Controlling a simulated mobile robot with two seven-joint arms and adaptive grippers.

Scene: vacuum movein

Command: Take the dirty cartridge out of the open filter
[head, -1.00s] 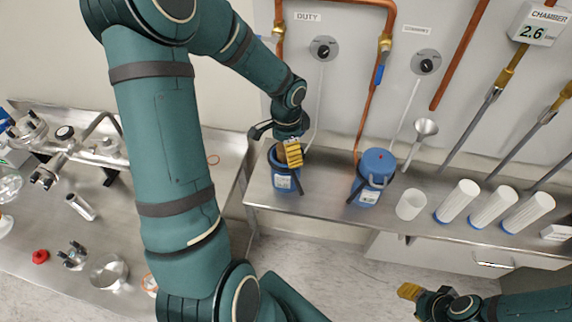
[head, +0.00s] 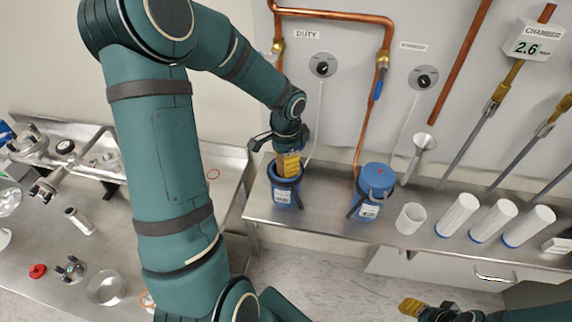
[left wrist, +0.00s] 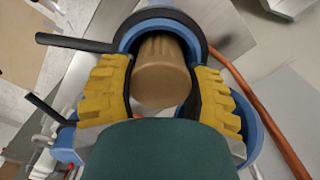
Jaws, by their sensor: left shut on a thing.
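The open filter (head: 285,192) is a blue labelled housing on the steel bench, without a lid. My left gripper (head: 288,164) is directly above its mouth, with its yellow fingers pointing down into the opening. In the left wrist view the dirty cartridge (left wrist: 160,78), brown and ridged, sits between the two fingers, which are shut on it. The blue rim of the open filter (left wrist: 150,23) surrounds its far side. How deep the cartridge's lower end sits is hidden. My right gripper (head: 411,306) is at the bottom right, away from the bench; its finger gap does not show clearly.
A second blue filter (head: 376,180), closed, stands right of the open one. Further right are a white cup (head: 410,218), a funnel (head: 424,143) and several white cartridges (head: 457,215). Copper pipes (head: 368,110) run on the wall behind. A dark clamp handle (left wrist: 75,42) sticks out left.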

